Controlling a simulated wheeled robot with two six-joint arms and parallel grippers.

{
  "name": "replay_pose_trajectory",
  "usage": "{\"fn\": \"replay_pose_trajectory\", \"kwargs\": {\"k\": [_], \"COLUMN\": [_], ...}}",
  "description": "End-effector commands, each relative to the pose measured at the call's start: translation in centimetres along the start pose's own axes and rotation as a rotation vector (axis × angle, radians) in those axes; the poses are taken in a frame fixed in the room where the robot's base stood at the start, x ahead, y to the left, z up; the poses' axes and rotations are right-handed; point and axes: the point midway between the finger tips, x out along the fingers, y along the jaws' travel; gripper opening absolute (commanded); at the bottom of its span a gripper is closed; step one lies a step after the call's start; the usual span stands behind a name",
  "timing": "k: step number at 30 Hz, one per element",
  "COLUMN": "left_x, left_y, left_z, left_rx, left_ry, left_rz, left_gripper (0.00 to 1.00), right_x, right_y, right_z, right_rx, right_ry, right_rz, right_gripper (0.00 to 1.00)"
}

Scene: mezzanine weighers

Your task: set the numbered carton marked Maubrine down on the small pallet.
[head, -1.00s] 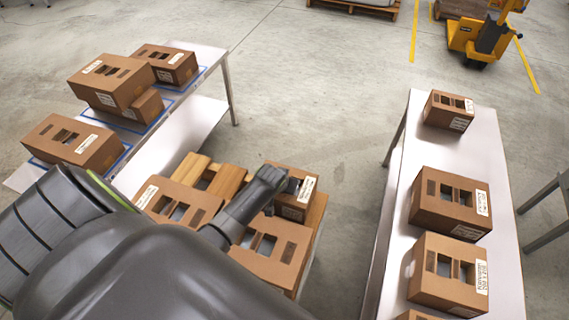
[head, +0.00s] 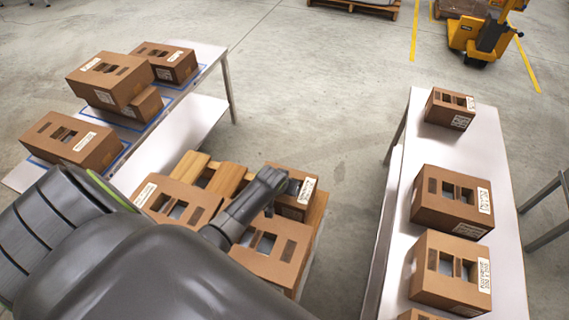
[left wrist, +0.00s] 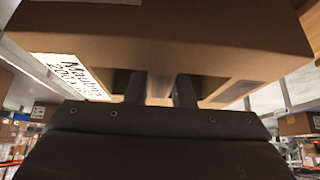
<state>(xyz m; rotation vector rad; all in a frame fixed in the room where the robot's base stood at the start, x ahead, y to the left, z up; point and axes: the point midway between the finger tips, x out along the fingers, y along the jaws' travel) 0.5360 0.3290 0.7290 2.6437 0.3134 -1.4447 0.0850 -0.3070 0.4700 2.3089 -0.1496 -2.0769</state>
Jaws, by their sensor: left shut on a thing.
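My left gripper (head: 272,180) comes down over the small pallet (head: 193,166) and is shut on a brown carton (head: 294,208) with slots in its top and a white label. In the left wrist view, this carton (left wrist: 200,40) fills the upper part, with the fingers (left wrist: 160,88) at its slotted face; its partly cut label begins "Mau". It is at the pallet's far right corner; whether it rests on the boards or hangs just above them I cannot tell. My right gripper is not in view.
Two other cartons (head: 176,204) (head: 282,252) occupy the pallet's near part, partly behind my arm. A left table (head: 205,60) holds several cartons, some stacked. A right table (head: 470,150) holds several more. Bare boards show at the pallet's far left.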

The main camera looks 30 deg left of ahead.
Motion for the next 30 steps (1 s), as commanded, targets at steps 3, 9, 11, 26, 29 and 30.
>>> {"fn": "replay_pose_trajectory", "kwargs": {"k": [3,9,11,26,29,30], "left_x": [0.2,0.2,0.2,-1.7,-3.1,-3.7], "left_y": [0.0,0.0,0.0,0.0,0.0,0.0], "left_z": [0.1,0.1,0.1,0.1,0.1,0.1], "left_rx": [0.000,0.000,0.000,0.000,0.000,0.000], "left_ry": [0.002,0.002,0.002,0.001,0.002,0.002], "left_rz": [0.001,0.001,0.000,0.001,0.001,0.001], "left_gripper": [0.00,0.44,0.47,0.47,0.47,0.47], "right_x": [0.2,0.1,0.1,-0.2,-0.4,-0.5], "right_y": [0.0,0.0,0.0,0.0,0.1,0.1], "right_z": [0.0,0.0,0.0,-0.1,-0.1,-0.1], "right_rx": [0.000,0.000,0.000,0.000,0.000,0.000], "right_ry": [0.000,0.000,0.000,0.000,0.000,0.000], "right_rz": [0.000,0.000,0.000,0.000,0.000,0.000], "right_gripper": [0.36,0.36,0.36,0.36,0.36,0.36]}}
